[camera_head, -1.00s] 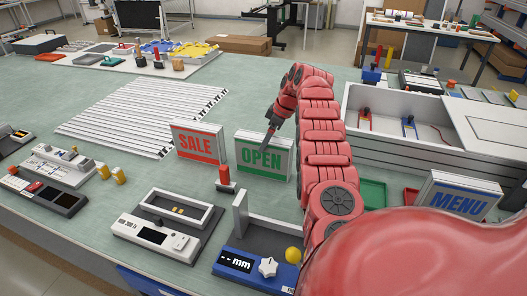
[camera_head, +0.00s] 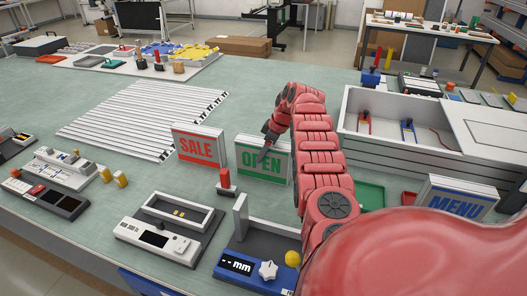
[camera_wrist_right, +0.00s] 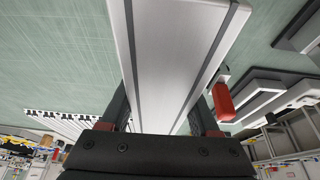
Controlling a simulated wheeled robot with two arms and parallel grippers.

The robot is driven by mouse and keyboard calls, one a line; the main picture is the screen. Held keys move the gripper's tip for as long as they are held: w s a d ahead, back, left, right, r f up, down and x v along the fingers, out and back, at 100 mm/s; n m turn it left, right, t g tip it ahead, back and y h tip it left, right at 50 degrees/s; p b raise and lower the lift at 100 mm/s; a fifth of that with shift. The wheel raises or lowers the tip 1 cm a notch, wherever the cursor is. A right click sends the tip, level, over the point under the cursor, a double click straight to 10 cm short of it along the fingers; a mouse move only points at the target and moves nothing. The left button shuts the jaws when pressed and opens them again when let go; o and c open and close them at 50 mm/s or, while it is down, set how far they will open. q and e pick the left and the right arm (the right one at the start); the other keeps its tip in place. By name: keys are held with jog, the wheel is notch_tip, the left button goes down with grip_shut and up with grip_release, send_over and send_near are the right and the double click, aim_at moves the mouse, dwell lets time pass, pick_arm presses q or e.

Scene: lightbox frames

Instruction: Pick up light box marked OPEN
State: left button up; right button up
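The OPEN light box (camera_head: 278,164), white with green letters, stands upright on the table. My right gripper (camera_head: 265,148) comes down over it from above, with a dark finger in front of the OPEN face. In the right wrist view, my right gripper (camera_wrist_right: 158,108) is open, with one finger on each side of the white light box (camera_wrist_right: 170,60). Whether either finger touches the box is hard to tell. My left gripper is not in view.
The SALE light box (camera_head: 199,150) stands close on the left. A red-handled tool (camera_head: 225,180) and a blue measuring device (camera_head: 250,268) stand in front. The MENU light box (camera_head: 455,202) and a large white box (camera_head: 400,150) are to the right. White slats (camera_head: 145,118) lie behind.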

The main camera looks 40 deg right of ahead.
grip_shut()
jog(key=shift+r, duration=0.2)
dwell(0.3)
